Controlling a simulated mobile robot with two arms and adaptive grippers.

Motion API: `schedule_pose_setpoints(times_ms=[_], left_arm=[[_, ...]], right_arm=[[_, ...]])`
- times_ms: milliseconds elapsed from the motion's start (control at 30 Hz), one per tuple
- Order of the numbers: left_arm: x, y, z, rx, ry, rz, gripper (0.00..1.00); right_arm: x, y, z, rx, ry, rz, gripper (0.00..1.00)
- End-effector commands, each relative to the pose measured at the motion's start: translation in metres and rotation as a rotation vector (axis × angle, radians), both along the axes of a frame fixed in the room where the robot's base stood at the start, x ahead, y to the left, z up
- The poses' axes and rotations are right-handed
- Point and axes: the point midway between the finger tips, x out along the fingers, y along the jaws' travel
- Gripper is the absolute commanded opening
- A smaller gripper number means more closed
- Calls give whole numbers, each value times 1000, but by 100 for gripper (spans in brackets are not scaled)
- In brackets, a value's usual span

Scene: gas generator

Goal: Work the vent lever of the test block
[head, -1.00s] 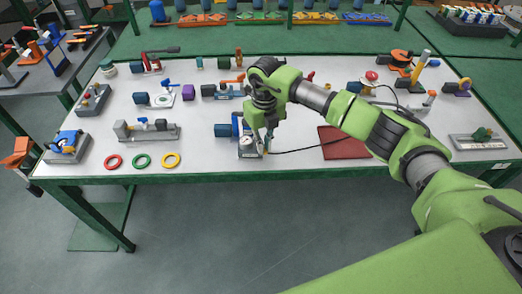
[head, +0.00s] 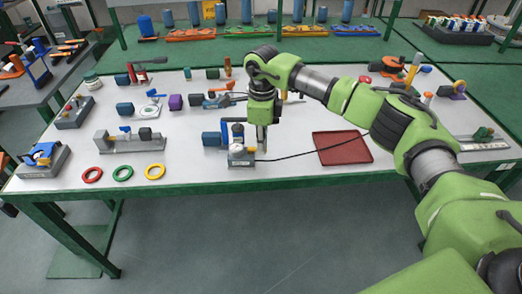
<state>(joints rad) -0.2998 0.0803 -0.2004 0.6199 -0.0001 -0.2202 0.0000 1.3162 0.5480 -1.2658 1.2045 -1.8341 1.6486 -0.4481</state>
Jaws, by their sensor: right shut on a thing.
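The test block (head: 241,158) is a small grey block with a round white gauge face, near the front edge of the table at the middle. A blue part (head: 238,131) stands up behind the gauge. A black cable runs from the block to the right. My right gripper (head: 262,147) points down at the block's right side, its fingers close together and shut on the vent lever. The lever itself is mostly hidden by the fingers and too small to make out. My left gripper is not in view.
A dark red mat (head: 342,148) lies right of the block. Red, green and yellow rings (head: 154,172) lie to the left along the front edge. A grey fixture (head: 130,142) stands behind them. Several blue-ended devices stand farther back.

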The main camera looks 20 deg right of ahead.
Motion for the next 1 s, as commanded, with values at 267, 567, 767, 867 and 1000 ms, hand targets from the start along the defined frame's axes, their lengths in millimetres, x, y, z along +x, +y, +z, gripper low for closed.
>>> schedule_pose_setpoints(times_ms=[267,567,767,867,1000], left_arm=[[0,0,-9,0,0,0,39],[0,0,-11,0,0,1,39],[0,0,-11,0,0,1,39],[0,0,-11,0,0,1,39],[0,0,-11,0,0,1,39]], right_arm=[[5,-1,0,1,-3,127,0],[6,-2,1,1,-3,171,0],[6,-2,1,1,-3,172,0],[6,-2,1,1,-3,172,0],[6,-2,1,1,-3,171,25]])
